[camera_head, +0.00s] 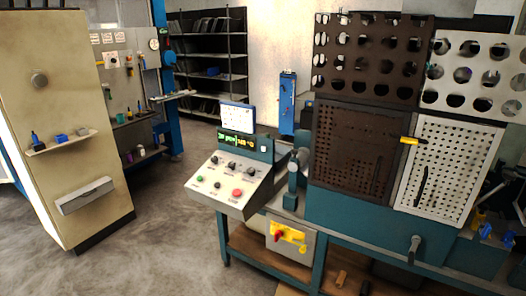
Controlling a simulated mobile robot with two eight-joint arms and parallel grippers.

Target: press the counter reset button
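A sloped grey control panel (222,199) stands near the middle of the view, at the left end of the teal workbench. It carries a green button (200,179), a dark button (217,184) and a larger red button (237,193) in its lower row. Several dark knobs (232,165) sit in the row above. A display with lit green digits (237,141) is mounted behind the panel's top edge, and a white sheet (238,116) stands above it. The labels are too small to read, so I cannot tell which button is the counter reset. Neither gripper is in view.
The teal workbench (350,222) carries dark and white perforated plates (345,150) on the right. A beige cabinet (75,130) stands at the left. Open floor (165,235) lies between cabinet and bench.

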